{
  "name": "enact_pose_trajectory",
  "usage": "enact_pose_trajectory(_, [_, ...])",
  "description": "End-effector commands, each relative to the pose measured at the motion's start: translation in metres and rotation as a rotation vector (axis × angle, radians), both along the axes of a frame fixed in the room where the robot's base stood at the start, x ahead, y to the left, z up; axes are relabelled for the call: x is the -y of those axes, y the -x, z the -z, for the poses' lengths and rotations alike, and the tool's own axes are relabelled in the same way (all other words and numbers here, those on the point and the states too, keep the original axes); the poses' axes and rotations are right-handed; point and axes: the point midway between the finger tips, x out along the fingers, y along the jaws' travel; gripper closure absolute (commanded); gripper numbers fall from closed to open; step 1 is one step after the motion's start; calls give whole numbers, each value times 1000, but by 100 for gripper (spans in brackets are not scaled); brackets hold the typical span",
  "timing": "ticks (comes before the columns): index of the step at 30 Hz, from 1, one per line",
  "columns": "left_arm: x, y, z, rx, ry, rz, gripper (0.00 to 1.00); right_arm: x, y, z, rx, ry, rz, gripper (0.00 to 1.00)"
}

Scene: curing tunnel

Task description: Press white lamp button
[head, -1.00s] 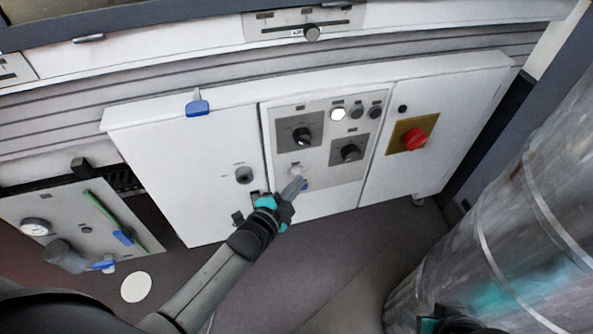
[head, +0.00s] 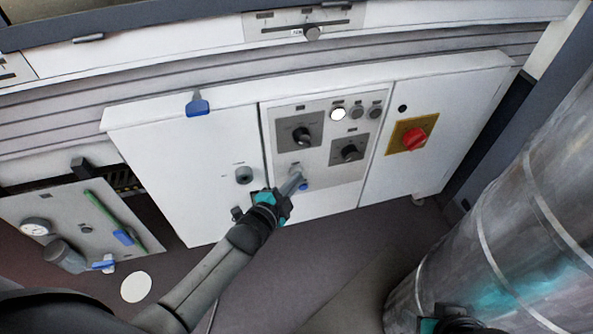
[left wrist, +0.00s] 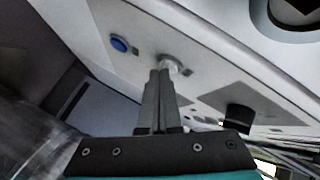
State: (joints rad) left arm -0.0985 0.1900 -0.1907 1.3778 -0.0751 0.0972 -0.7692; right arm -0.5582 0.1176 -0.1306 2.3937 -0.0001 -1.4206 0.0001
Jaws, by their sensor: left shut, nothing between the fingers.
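The white lamp button (head: 296,169) is on the lower left of the grey control panel (head: 325,172), partly covered by my left gripper's fingertips. My left gripper (head: 299,177) is shut and empty, its fingers pointing at the button from below. In the left wrist view, the pale round button (left wrist: 174,66) shows just beyond the closed fingertips (left wrist: 160,74). Whether they touch it I cannot tell. A blue button (left wrist: 119,44) sits beside it, and also shows in the head view (head: 304,186). Part of my right gripper (head: 450,325) shows at the bottom edge; its fingers are not clear.
Above are black rotary knobs (head: 302,135) and (head: 349,152), and a lit white round lamp (head: 338,114). A red knob on a yellow plate (head: 414,138) is to the right. A large metal cylinder (head: 500,235) stands at the right. The floor (head: 300,275) before the cabinet is clear.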

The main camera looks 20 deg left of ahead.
Motion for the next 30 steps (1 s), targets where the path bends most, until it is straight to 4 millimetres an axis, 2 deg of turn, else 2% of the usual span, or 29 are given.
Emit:
enact_pose_trajectory(17, [-2,-3,0,0,0,0,100,-1,1,0,1,-2,-1,50])
enact_pose_trajectory(30, [7,11,0,0,1,0,100,0,0,-8,0,-1,0,50])
